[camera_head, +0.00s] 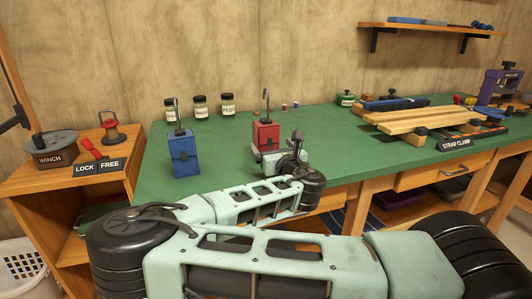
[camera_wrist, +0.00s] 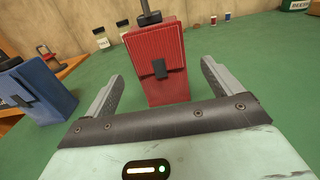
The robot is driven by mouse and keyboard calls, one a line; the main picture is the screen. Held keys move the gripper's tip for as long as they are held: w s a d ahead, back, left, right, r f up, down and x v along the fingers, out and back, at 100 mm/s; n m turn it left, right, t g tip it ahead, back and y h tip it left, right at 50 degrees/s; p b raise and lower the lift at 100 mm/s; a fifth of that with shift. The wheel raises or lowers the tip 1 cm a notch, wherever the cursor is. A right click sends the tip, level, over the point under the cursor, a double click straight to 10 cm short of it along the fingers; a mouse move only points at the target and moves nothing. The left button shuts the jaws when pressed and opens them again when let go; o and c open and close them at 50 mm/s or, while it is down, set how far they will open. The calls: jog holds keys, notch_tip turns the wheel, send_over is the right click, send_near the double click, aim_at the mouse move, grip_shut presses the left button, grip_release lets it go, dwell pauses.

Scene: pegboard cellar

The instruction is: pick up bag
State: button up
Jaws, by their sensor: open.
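Two boxy bags with tall dark handles stand upright on the green bench top. The red bag (camera_head: 265,136) is near the middle, and the blue bag (camera_head: 184,156) is to its left. In the wrist view the red bag (camera_wrist: 156,66) is straight ahead, with a dark clasp on its front, and the blue bag (camera_wrist: 33,92) is at the left. My gripper (camera_head: 283,153) is at the red bag's near right side in the head view. In the wrist view my gripper (camera_wrist: 161,74) is open, its fingers to either side of the red bag's lower part. I cannot tell whether they touch it.
Several labelled jars (camera_head: 200,106) stand along the back wall. Wooden boards on a strap clamp (camera_head: 437,116) fill the bench's right part. A side cabinet at left holds a winch (camera_head: 51,150) and a lock/free lever (camera_head: 93,152). The green bench top (camera_head: 339,150) is clear right of the bags.

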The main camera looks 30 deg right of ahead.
aim_at(266, 136)
jog(key=shift+r+x, duration=0.15)
jog(key=shift+x, duration=1.5)
jog(key=shift+r+x, duration=0.1)
jog(key=shift+x, duration=1.6)
jog(key=c, duration=1.2)
